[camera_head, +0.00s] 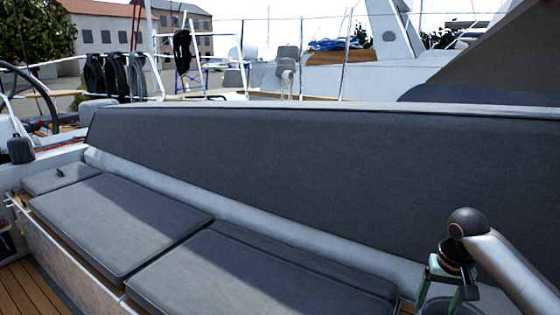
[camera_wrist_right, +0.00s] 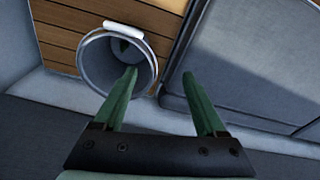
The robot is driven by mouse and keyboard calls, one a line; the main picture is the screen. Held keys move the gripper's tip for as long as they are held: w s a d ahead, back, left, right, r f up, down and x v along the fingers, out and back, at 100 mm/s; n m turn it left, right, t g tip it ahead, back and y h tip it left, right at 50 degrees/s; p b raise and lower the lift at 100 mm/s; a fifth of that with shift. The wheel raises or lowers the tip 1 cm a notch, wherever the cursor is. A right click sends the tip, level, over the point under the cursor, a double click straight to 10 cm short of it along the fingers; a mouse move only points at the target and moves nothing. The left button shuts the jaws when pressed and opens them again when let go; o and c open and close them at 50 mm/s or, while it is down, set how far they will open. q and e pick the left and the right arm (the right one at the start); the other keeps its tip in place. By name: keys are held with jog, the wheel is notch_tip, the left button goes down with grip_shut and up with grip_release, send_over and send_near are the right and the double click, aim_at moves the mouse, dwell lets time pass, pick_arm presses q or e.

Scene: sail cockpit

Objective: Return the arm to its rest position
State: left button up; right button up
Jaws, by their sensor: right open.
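My right gripper (camera_head: 450,283) is at the lower right of the head view, pointing down above a round grey bucket-like container (camera_head: 437,306). My left gripper is not in view.
Grey seat cushions (camera_head: 120,220) run along the bench, with a tall grey backrest (camera_head: 300,155) behind. A small dark item (camera_head: 60,173) lies on the far left cushion. A steering wheel (camera_head: 45,95) stands at the left.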

jog(key=s+a+f+n+t+y+p, duration=0.1)
jog(key=s+a+f, duration=0.1)
jog(key=a+f, duration=0.3)
jog(key=s+a+f+n+t+y+p, duration=0.1)
jog(key=s+a+f, duration=0.1)
jog(key=a+f, duration=0.2)
jog(key=s+a+f+n+t+y+p, duration=0.1)
jog(key=s+a+f+n, duration=0.1)
jog(key=a+f, duration=0.3)
jog(key=shift+s+a+f+p, duration=0.2)
jog(key=shift+f, duration=0.5)
jog(key=shift+s+a+f+p, duration=0.15)
jog(key=shift+s+f+p, duration=0.05)
jog(key=shift+f, duration=0.5)
jog(key=shift+n+t+y, duration=0.3)
jog(key=shift+n+t, duration=0.1)
jog(key=shift+t, duration=0.3)
jog(key=s+a, duration=0.1)
jog(key=s+a+f, duration=0.1)
jog(key=s, duration=0.1)
jog(key=s+f+p, duration=0.1)
jog(key=shift+s+a, duration=0.2)
jog(key=shift+a, duration=0.2)
jog(key=s+r+t+p, duration=0.1)
jog(key=s+t+p, duration=0.2)
jog(key=s, duration=1.1)
jog(key=shift+s+r+n+t+h, duration=0.2)
jog(key=shift+s+n+t+h, duration=0.1)
jog(key=shift+n+h, duration=0.1)
